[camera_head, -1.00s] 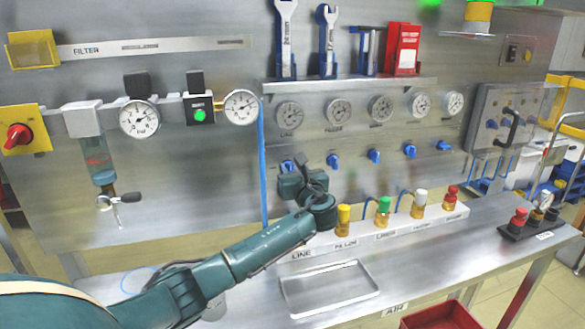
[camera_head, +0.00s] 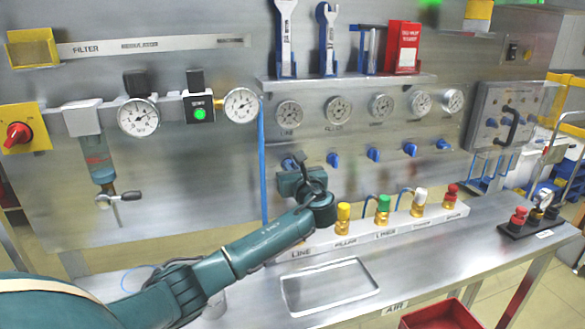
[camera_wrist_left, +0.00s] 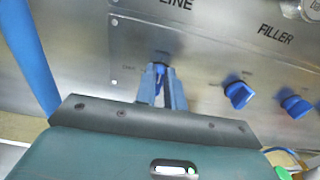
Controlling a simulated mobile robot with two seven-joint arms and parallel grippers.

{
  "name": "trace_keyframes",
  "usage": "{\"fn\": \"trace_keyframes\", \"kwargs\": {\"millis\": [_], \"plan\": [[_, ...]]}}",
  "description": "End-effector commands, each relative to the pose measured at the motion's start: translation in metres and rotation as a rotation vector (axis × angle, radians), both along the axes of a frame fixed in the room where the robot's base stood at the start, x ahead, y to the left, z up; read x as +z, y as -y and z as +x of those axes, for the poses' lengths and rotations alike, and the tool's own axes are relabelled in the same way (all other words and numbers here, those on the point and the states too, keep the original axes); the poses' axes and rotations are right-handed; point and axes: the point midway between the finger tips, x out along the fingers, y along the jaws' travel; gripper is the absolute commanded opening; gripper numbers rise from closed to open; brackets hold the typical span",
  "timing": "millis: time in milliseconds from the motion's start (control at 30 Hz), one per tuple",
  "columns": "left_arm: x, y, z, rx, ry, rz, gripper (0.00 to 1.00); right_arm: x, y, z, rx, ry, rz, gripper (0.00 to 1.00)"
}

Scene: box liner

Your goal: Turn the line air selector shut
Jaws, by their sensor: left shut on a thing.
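The line air selector is a small blue knob (camera_wrist_left: 160,70) below the LINE label in the left wrist view. It is the leftmost in the row of blue knobs on the steel panel. My left gripper (camera_wrist_left: 162,88) is shut on it, one finger on each side, and the fingers hide most of the knob. In the head view the selector (camera_head: 288,163) shows only in part behind my left gripper (camera_head: 294,170). Its exact angle cannot be told. My right gripper is not in view.
The filler knob (camera_head: 333,160) and more blue knobs sit to the right, below the gauges (camera_head: 338,110). A blue hose (camera_head: 262,165) runs down just left of my gripper. Bottle-like fittings (camera_head: 383,210) stand on a rail below. A shallow tray (camera_head: 368,270) lies on the bench.

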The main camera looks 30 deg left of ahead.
Motion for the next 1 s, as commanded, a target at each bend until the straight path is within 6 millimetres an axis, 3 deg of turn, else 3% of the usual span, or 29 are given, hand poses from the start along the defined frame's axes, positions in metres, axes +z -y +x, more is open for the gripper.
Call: {"fn": "trace_keyframes", "kwargs": {"millis": [367,1000], "plan": [[-0.0020,-0.0005,-0.0015,-0.001,0.093,-0.083,0.00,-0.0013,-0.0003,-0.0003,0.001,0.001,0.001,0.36],[-0.0075,-0.0046,-0.0068,0.000,0.537,-0.463,0.00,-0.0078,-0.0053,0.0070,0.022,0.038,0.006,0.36]]}}
